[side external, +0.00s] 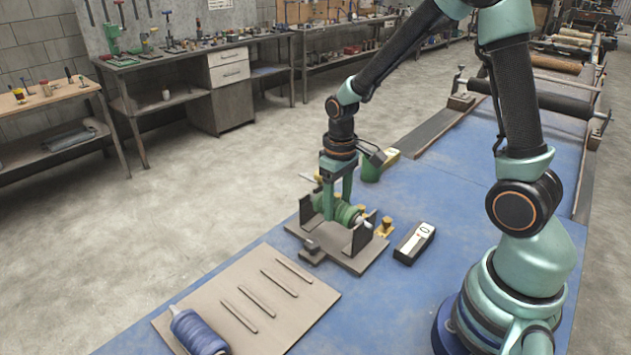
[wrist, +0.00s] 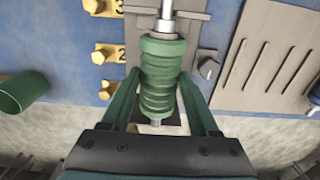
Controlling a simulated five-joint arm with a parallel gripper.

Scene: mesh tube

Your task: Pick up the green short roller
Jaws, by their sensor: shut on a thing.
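The green short roller (side external: 347,214) is ribbed, with a pale metal shaft end. In the side view it lies level between the two dark upright plates (side external: 362,236) of a grey stand. My gripper (side external: 339,196) comes down from above with its green fingers shut on the roller. In the wrist view the roller (wrist: 160,72) runs lengthwise between the two fingers of my gripper (wrist: 160,86). Its bright shaft sticks out at the top. I cannot tell whether the shaft still rests on the uprights.
A dark box with a display (side external: 415,243) stands right of the stand. Numbered yellow knobs (wrist: 105,54) and a green cup (wrist: 23,92) are on the left in the wrist view. A slotted board (side external: 238,300) carries a blue spool (side external: 198,333). The blue tabletop (side external: 470,190) behind is clear.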

